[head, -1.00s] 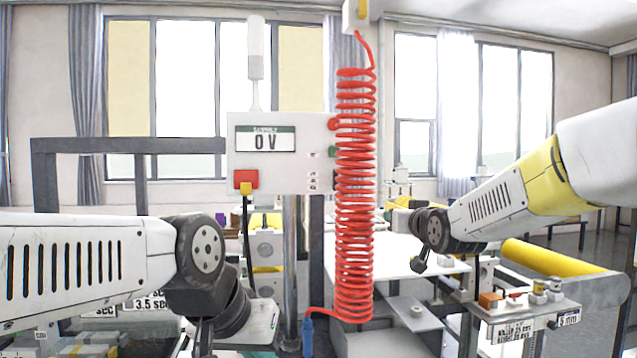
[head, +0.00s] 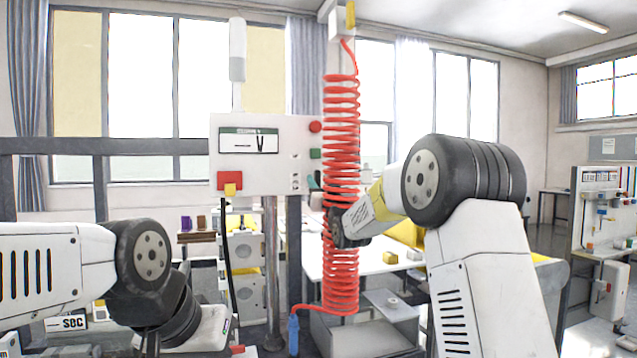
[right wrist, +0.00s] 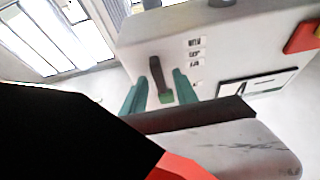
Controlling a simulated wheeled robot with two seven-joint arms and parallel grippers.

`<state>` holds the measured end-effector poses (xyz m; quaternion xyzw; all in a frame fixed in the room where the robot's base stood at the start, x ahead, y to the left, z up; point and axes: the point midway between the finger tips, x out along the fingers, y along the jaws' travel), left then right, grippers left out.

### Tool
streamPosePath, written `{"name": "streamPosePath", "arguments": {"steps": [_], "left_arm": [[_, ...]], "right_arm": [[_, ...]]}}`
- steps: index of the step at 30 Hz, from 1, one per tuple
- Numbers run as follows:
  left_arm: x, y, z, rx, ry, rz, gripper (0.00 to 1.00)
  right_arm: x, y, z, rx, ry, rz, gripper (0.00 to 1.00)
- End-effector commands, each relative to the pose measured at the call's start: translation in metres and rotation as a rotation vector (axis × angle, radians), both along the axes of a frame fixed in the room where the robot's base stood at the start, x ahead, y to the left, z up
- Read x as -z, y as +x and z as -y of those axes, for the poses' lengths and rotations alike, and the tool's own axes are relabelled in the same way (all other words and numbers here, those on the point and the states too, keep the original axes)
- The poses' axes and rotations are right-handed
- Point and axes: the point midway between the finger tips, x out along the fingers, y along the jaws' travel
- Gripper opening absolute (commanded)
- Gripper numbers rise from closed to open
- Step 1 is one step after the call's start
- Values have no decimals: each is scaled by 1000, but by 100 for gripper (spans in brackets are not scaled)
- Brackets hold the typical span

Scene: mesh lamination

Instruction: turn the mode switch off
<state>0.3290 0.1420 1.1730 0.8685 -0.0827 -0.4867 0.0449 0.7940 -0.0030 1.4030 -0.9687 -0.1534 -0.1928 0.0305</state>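The control box (head: 262,180) carries a display plate, labels and buttons. In the right wrist view, the dark lever of the mode switch (right wrist: 156,72) stands beside a column of small labels (right wrist: 195,54), which I cannot read clearly. A green button (right wrist: 166,97) is close to its end. My right gripper (right wrist: 160,92) is open, with its teal fingertips on either side of the lever and a gap to it. In the head view, the red coil hides most of this gripper; a teal fingertip (head: 315,182) shows by the box's right edge. My left gripper (head: 150,342) hangs low at left, its fingers unclear.
A red coiled hose (head: 341,150) hangs directly before my right wrist. A red button (head: 315,127) and a red-and-yellow switch (head: 230,183) are on the box. A post (head: 271,260) supports it. A white table (head: 395,264) stands behind.

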Motion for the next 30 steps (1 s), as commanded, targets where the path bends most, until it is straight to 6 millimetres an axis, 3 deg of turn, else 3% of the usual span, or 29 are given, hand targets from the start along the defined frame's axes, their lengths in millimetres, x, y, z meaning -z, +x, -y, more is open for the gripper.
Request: {"name": "streamPosePath", "arguments": {"steps": [11,16,30], "left_arm": [[0,0,0,0,0,0,0],[0,0,0,0,0,0,0],[0,0,0,0,0,0,0]], "right_arm": [[-2,5,-2,0,0,-1,34],[-3,5,-2,0,0,-1,0],[-2,5,-1,0,-47,15,0]]}}
